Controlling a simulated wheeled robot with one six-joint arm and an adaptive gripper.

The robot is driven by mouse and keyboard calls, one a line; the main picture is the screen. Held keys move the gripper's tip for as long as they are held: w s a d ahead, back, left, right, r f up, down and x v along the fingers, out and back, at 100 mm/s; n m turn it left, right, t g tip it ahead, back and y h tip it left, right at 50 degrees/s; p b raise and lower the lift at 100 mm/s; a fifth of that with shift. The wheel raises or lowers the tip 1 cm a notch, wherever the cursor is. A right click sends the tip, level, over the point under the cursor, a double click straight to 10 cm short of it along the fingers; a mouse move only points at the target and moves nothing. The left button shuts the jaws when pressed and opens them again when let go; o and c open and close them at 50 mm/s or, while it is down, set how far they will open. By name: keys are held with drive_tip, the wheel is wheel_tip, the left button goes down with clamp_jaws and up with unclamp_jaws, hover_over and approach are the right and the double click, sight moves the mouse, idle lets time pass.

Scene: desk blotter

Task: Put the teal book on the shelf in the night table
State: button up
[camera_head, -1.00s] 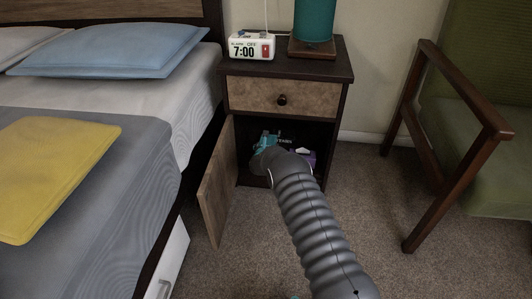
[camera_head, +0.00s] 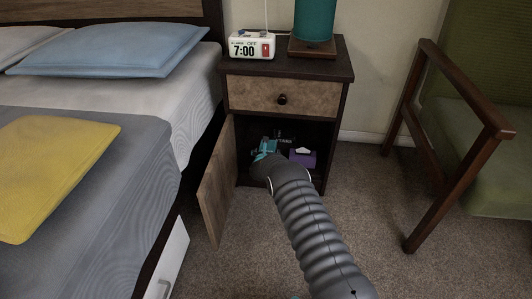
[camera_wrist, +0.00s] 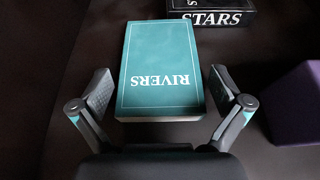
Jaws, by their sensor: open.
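The teal book (camera_wrist: 160,62), titled RIVERS, lies flat on the dark shelf (camera_wrist: 255,55) in the wrist view, its cover facing up. The shelf is the floor of the open compartment in the night table (camera_head: 340,73). My gripper (camera_wrist: 160,90) is open, with one finger on each side of the book's near end. Dark gaps show between both fingers and the book. In the head view, my gripper (camera_head: 265,153) is inside the compartment mouth, and my arm hides much of it. Teal shows there, but book and finger accents are hard to separate.
A black STARS book (camera_wrist: 210,15) lies behind the teal book. A purple tissue box (camera_head: 303,158) stands to the right. The cabinet door (camera_head: 217,190) hangs open on the left. A drawer (camera_head: 285,96) sits above, and a chair (camera_head: 425,150) stands at right.

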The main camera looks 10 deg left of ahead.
drive_tip(key=shift+r, duration=0.15)
drive_tip(key=shift+s+r, duration=0.3)
drive_tip(key=shift+s, duration=0.2)
drive_tip(key=p+v, duration=0.2)
drive_tip(key=v, duration=0.9)
idle(0.7)
